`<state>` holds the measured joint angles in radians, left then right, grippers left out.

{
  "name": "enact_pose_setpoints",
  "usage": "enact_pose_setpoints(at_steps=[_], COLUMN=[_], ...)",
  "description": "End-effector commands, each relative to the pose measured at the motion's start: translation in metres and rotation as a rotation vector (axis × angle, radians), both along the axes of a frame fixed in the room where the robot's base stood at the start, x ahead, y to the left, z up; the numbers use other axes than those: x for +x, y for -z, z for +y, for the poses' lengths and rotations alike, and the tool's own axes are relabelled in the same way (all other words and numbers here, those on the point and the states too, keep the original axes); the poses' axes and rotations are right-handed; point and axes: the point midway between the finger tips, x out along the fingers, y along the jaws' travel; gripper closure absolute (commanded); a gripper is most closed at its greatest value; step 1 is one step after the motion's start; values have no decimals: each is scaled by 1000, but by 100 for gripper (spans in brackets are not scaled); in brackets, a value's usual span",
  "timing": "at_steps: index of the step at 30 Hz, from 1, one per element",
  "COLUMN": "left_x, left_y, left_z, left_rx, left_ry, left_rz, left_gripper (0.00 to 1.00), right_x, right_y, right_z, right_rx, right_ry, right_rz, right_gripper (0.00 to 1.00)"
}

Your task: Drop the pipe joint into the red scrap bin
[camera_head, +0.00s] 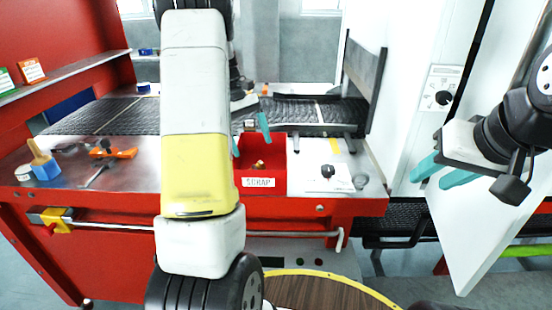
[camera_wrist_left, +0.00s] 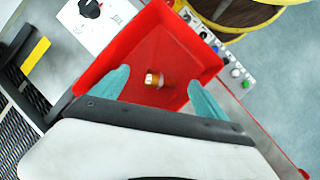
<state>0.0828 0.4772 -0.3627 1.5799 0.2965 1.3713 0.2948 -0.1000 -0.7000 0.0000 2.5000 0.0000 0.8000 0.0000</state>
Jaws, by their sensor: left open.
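The red scrap bin (camera_head: 272,183), labelled SCRAP, is set at the front of the machine's table; it also shows in the left wrist view (camera_wrist_left: 112,72). A small brass-coloured pipe joint (camera_wrist_left: 158,79) lies on the bin floor, and part of it shows in the head view (camera_head: 258,165). My left gripper (camera_head: 250,135) is over the bin, open and empty. In the left wrist view its teal fingers (camera_wrist_left: 157,90) stand apart on either side of the pipe joint, not touching it. My right gripper (camera_head: 428,182) hangs at the right, fingers apart and empty, away from the bin.
The mesh belt (camera_head: 95,117) runs behind the bin, with an upright dark panel (camera_head: 361,80) at its right. An orange tool (camera_head: 114,153) and a brush in a blue holder (camera_head: 44,165) lie on the left tabletop. A round wooden top (camera_head: 318,292) stands in front.

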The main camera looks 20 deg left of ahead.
Motion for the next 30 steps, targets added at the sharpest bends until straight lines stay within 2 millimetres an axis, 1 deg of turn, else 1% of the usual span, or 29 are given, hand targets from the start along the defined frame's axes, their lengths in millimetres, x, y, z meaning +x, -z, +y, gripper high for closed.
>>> enact_pose_setpoints(at_steps=[4,7,15,19,23,30], left_x=[0,2,10,12,13,12], left_y=[-1,-8,-50,-64,-71,-72], left_z=[1,4,20,26,28,28], left_rx=[0,1,2,1,0,0], left_ry=[0,0,-1,-1,0,1], left_rz=[0,-1,-3,-2,0,-2], left_gripper=[15,15,15,15,15,15], right_x=[0,0,0,0,0,0], right_y=[0,0,0,0,0,0], right_z=[0,0,0,0,0,0], right_rx=[0,0,0,0,0,0], right_ry=[0,0,0,0,0,0], right_rz=[0,0,0,0,0,0], right_gripper=[60,60,60,60,60,60])
